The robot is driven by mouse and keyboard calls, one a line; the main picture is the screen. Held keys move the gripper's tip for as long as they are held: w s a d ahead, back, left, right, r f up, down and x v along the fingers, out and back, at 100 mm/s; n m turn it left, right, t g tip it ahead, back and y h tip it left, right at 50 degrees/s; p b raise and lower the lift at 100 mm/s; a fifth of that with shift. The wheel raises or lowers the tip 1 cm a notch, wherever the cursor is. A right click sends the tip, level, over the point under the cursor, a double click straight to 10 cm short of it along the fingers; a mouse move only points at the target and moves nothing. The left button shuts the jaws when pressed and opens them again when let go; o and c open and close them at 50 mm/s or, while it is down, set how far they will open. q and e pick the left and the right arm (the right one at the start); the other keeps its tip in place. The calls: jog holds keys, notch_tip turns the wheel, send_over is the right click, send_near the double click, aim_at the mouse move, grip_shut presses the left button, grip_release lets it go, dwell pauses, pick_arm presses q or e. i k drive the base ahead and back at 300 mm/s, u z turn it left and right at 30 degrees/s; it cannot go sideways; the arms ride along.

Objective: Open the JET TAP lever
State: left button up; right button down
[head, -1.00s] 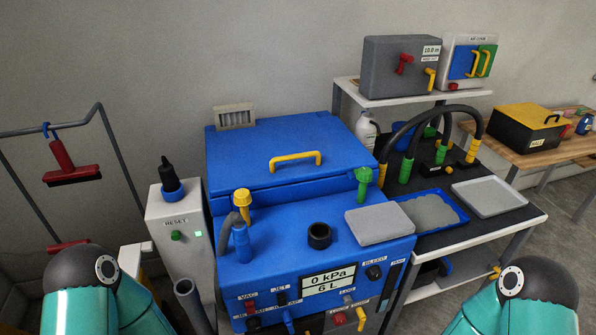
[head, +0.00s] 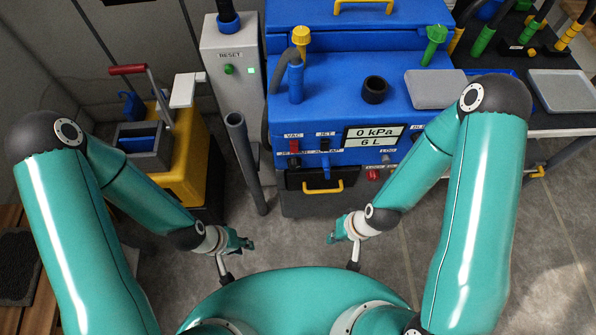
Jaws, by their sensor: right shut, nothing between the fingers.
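The blue machine (head: 330,113) stands at the top centre with a front panel of labels and switches. A small blue lever (head: 326,169) hangs downward on the panel, under a partly hidden label that seems to read JET TAP. My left gripper (head: 243,243) is below and left of the machine, apart from it; its fingers are too small to judge. My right gripper (head: 332,239) is below the lever, shut and empty, and touches nothing. Part of the machine's right side is hidden behind my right arm.
A yellow handle (head: 323,187) sits just below the lever, and a red knob (head: 373,175) to its right. A grey pipe (head: 246,165) stands left of the machine. A yellow bucket cart (head: 190,155) is further left. The floor before the machine is clear.

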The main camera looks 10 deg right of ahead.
aim_at(326, 165)
jog(key=u, duration=0.65)
jog(key=k, duration=1.15)
jog(key=z, duration=0.65)
jog(key=i, duration=1)
jog(key=z, duration=0.1)
